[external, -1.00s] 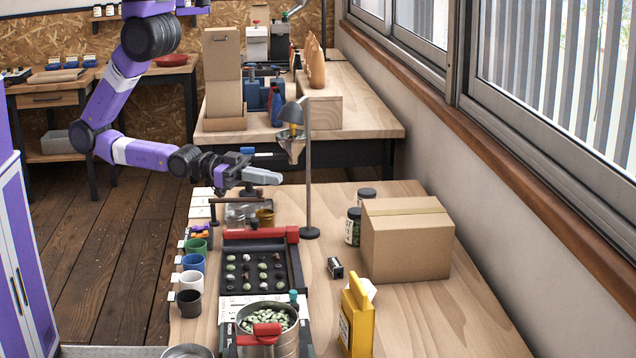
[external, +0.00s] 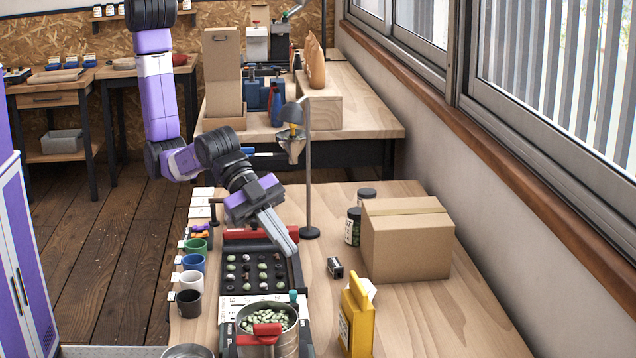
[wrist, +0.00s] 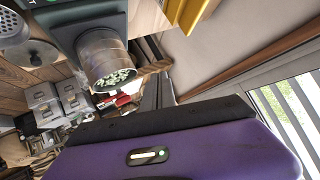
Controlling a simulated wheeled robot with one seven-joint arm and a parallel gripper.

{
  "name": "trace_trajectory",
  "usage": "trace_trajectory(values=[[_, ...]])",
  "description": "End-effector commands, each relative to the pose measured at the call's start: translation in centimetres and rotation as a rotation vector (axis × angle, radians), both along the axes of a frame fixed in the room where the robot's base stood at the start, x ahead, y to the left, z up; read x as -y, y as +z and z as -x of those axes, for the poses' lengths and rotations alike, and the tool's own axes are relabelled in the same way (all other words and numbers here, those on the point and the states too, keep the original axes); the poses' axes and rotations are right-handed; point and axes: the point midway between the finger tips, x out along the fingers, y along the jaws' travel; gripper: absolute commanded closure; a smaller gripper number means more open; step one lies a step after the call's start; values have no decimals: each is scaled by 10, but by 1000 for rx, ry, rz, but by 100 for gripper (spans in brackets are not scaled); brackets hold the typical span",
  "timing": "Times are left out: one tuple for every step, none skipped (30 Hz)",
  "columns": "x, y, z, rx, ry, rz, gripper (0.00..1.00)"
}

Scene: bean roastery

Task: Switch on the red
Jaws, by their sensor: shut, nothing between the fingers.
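A second red part, a handle-like piece (external: 265,333), is at the front of the metal pot of green beans (external: 287,340). I cannot tell which red thing is a switch. My gripper (external: 291,250) is shut and empty, pointing down and right over the tray's far right corner. I cannot tell whether it touches the bar. The pot (wrist: 100,50) also shows in the wrist view.
Green, blue, white and dark cups stand along the table's left edge, including a blue cup (external: 193,263). A lamp stand (external: 309,190) rises just right of my gripper. A cardboard box (external: 407,245) and a yellow box (external: 357,320) stand right. The front right tabletop is clear.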

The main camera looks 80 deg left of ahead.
Motion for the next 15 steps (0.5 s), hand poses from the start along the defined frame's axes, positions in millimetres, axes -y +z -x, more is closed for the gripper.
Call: trace_trajectory(values=[[19,10,11,-13,-29,-44,100],[26,12,17,-24,-41,-77,100],[35,13,25,-38,-59,-124,100],[41,14,32,-50,-71,-163,100],[45,14,38,-62,-83,-201,100],[49,14,46,-78,-97,-255,100],[50,13,52,-91,-106,-296,100],[50,12,57,-106,-114,-337,100],[49,10,63,-124,-124,-395,100],[45,6,67,-140,-128,-439,100],[41,3,69,-155,-131,-482,100],[32,-4,72,-178,-133,-542,100],[24,-9,74,-196,-133,-585,100],[16,-14,76,-213,-134,-628,100],[4,-22,80,-236,-137,-685,100]])
